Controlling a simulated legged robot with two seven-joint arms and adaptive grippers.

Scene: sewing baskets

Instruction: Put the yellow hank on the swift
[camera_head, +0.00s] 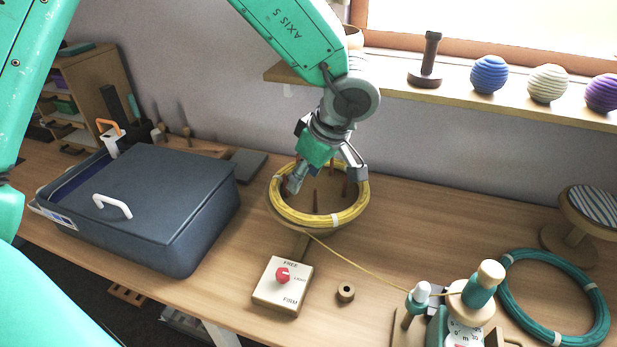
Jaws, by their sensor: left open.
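The yellow hank (334,219) is an open ring with pale ties, lying on the swift (318,206), a round wooden piece with several upright dark pegs. The pegs I can see stand inside the ring; the far side is partly hidden by my gripper. My left gripper (326,178) is open above the swift, its fingers spread over the ring. I cannot tell whether a finger touches the hank. A yellow strand (377,267) runs from the hank to the winder (466,318) at the lower right. My right gripper is not in view.
A control box (282,285) with a red knob and a small wooden ring (346,292) lie in front of the swift. A dark lidded case (150,200) stands left. A teal hank (555,335) lies right. A shelf (440,88) with yarn balls runs behind.

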